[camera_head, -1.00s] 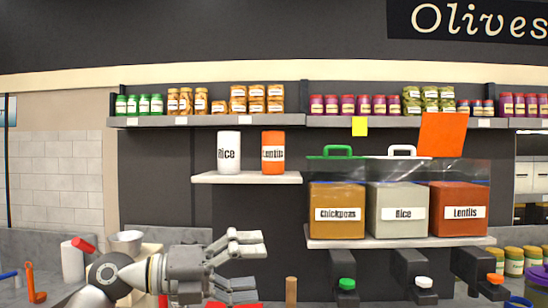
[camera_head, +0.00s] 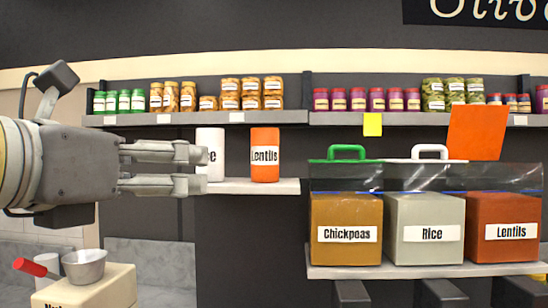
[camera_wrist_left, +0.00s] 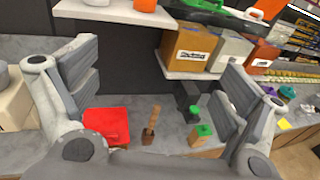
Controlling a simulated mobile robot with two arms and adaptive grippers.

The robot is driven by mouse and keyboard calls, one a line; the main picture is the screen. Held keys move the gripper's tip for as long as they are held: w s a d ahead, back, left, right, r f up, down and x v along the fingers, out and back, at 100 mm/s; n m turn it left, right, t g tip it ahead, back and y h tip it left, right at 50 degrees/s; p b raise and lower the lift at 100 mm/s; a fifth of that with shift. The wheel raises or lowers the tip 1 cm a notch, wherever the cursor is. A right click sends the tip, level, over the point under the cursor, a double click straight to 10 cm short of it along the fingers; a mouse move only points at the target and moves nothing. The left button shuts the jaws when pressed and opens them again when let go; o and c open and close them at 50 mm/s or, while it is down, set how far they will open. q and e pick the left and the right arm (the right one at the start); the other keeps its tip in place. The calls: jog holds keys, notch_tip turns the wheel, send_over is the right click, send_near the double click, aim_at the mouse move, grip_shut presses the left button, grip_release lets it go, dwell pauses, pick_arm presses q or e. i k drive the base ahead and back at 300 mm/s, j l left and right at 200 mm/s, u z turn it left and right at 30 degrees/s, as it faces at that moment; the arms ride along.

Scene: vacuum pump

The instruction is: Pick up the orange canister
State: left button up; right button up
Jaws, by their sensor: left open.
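The orange canister (camera_head: 265,155), labelled Lentils, stands upright on a small white wall shelf (camera_head: 250,187). A white canister (camera_head: 215,150) stands to its left, partly hidden by my left gripper (camera_head: 203,168). My left gripper is open and empty, pointing right, with its fingertips in front of the white canister and left of the orange one in the picture. In the left wrist view, only the bottom of the orange canister (camera_wrist_left: 145,5) shows at the top edge, beyond the open fingers (camera_wrist_left: 153,85). My right gripper is not in view.
Bulk bins of chickpeas (camera_head: 347,230), rice (camera_head: 423,230) and lentils (camera_head: 503,230) stand on a lower shelf to the right. A jar shelf (camera_head: 270,117) runs above. In the left wrist view, a red item (camera_wrist_left: 106,124) lies on the counter below.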

aim_at(265, 142)
jog(key=i+l, duration=0.15)
jog(key=i, duration=0.25)
jog(key=i+l, duration=0.15)
jog(key=i, duration=0.3)
jog(key=i+l, duration=0.15)
jog(key=i, duration=0.25)
